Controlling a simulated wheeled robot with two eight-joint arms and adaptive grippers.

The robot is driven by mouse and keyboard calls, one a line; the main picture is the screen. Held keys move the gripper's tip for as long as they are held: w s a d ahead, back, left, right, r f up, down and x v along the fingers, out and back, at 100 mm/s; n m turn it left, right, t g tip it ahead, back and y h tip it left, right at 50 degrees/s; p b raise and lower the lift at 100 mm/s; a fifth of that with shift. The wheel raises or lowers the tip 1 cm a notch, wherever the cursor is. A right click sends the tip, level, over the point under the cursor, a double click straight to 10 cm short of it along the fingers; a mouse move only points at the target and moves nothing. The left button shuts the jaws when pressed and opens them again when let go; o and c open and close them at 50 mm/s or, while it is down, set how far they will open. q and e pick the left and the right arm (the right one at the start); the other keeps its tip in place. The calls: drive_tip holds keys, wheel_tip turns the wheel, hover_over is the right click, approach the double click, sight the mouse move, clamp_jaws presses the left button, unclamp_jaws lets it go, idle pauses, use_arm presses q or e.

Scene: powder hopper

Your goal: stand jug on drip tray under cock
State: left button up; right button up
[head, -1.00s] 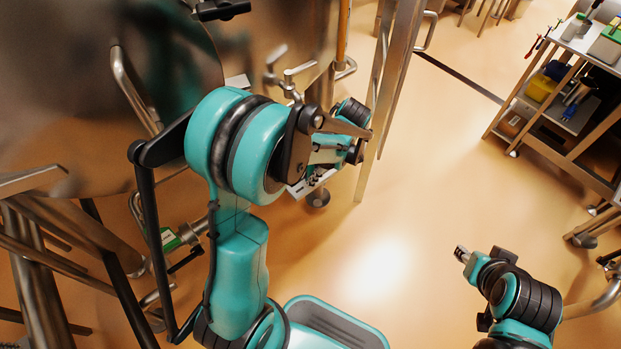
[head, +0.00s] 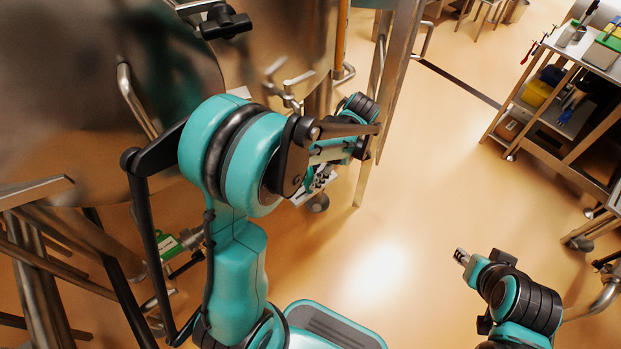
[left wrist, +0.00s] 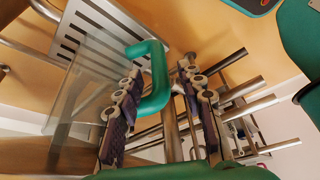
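In the left wrist view a clear jug (left wrist: 72,92) with a green handle (left wrist: 159,78) shows left of centre. It overlaps the slotted metal drip tray (left wrist: 70,37); I cannot tell whether it rests on it. My left gripper (left wrist: 162,108) is open, its fingers apart, with the handle's grip between them and a gap to the right finger. In the head view my left gripper (head: 322,178) is partly hidden by its own arm, and I cannot make out the jug. A metal cock (head: 289,88) shows behind the arm. My right gripper (head: 461,256) is small, over the floor.
The big steel hopper (head: 60,110) fills the upper left. A metal leg (head: 364,178) stands just right of my left gripper. Metal framework (head: 45,270) is at lower left. A trolley (head: 562,95) with tools and boxes stands at upper right. The middle floor is clear.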

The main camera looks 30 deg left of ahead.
use_arm(q)
drive_tip(key=p+v, duration=0.2)
drive_tip(key=v, duration=0.5)
drive_tip(key=s+d+r+m+t+h, duration=0.1)
drive_tip(key=s+m+t, duration=0.4)
drive_tip(key=m, duration=0.7)
drive_tip(key=s+d+r+m+t+h, duration=0.2)
drive_tip(key=s+r+m+t, duration=0.2)
drive_tip(key=m, duration=0.8)
drive_tip(key=s, duration=0.2)
drive_tip(key=shift+s+d+r+m+t+h, duration=0.2)
drive_tip(key=shift+s+r+m+t+h, duration=0.15)
drive_tip(key=shift+m+t+h, duration=0.05)
